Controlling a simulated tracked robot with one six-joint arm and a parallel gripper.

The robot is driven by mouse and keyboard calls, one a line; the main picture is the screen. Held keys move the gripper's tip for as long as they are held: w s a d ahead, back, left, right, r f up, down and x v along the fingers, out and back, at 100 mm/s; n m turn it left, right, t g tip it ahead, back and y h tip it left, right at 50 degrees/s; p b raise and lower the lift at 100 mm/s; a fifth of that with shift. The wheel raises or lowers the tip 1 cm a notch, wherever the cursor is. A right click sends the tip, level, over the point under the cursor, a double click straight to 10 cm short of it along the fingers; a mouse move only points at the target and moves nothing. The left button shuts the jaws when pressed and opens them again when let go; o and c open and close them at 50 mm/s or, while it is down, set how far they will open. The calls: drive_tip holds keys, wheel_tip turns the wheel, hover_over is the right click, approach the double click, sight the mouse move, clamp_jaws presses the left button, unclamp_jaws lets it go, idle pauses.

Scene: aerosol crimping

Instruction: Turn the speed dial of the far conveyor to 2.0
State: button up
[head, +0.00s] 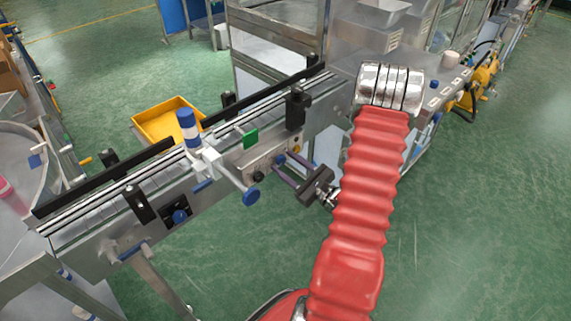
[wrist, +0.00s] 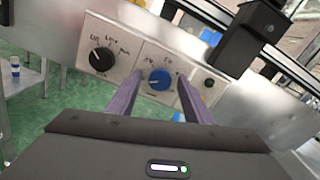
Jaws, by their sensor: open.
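The conveyor (head: 115,205) runs diagonally across the head view, with a control panel on its near side. In the wrist view, a blue dial (wrist: 160,79) sits on a pale plate with small number marks above it, too blurred to read surely. Its pointer setting cannot be told. My gripper (wrist: 160,92) is open. Its two purple fingers reach toward the panel on either side of the blue dial, with gaps visible; I see no contact. In the head view, my gripper (head: 284,164) is at the panel and partly hides it.
A black selector knob (wrist: 102,60) is left of the blue dial, and a small black button (wrist: 209,83) is to its right. A dark bracket (wrist: 238,45) sticks out above right. A yellow bin (head: 168,118) stands behind the conveyor. Green floor is free at right.

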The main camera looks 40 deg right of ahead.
drive_tip(key=shift+w, duration=0.25)
drive_tip(key=shift+c, duration=0.3)
drive_tip(key=c, duration=1)
drive_tip(key=shift+m, duration=0.4)
drive_tip(key=m, duration=1.1)
drive_tip(key=shift+d, duration=0.1)
